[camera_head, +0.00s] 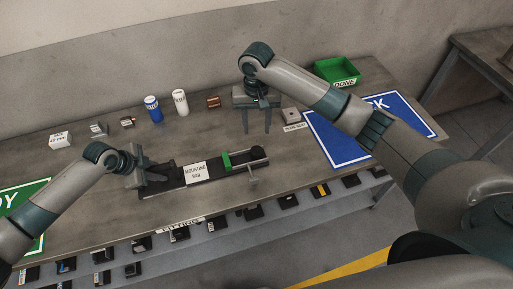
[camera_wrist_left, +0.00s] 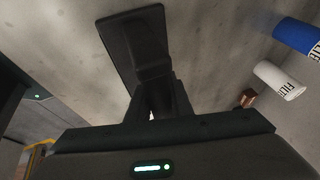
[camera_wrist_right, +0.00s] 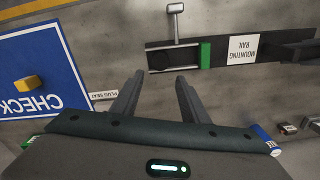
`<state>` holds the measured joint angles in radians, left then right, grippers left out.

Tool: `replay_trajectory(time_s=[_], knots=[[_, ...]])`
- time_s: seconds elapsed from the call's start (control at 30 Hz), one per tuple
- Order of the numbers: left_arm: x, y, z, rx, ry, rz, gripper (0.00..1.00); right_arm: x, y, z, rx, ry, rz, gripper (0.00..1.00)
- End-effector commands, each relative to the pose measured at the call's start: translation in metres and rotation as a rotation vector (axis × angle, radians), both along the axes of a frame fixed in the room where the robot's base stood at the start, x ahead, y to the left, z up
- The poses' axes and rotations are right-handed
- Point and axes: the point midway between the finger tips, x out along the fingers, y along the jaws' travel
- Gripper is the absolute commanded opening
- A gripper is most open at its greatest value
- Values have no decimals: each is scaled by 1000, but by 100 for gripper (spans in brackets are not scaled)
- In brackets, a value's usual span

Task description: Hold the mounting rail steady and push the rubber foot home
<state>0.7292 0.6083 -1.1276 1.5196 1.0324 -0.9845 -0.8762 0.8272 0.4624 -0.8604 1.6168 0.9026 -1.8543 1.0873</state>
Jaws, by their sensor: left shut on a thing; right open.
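The dark mounting rail (camera_head: 205,180) lies along the front of the bench, with its name label on it and a green block (camera_head: 227,161) across it. My left gripper (camera_head: 158,173) is shut on a black upright part at the rail's left end; the left wrist view shows this dark part (camera_wrist_left: 150,60) between the fingers. My right gripper (camera_head: 257,132) is open and empty, fingers down, behind the rail's right end; it also shows in the right wrist view (camera_wrist_right: 157,88). A dark rounded piece (camera_head: 257,152) sits at the rail's right end; I cannot tell if it is the rubber foot.
A small T-shaped metal piece (camera_head: 252,180) stands at the rail's front. A plug seat label (camera_head: 295,127), the blue CHECK mat (camera_head: 322,148) and a green DONE bin (camera_head: 338,70) are to the right. Blue (camera_head: 153,108) and white (camera_head: 180,102) filters stand behind. Small parts hang along the front shelf.

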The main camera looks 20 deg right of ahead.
Motion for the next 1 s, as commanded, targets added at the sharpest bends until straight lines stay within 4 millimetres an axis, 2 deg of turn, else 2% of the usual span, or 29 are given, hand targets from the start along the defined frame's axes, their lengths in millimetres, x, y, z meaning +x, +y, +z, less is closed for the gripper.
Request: replay_trajectory(time_s=[0.03, 0.27, 0.47, 0.67, 1.0], knots=[[-6, 1, -8, 6, 12, -3, 0, 0, 0, -1, 0, 0, 0, 41], [-6, 1, -8, 6, 12, -3, 0, 0, 0, -2, 1, 1, 1, 41], [-6, 1, -8, 6, 12, -3, 0, 0, 1, -11, 2, 3, 1, 41], [-6, 1, -8, 6, 12, -3, 0, -1, 0, -34, 0, 3, 1, 41], [-6, 1, -8, 6, 12, -3, 0, -1, 0, -89, 1, 3, 1, 41]])
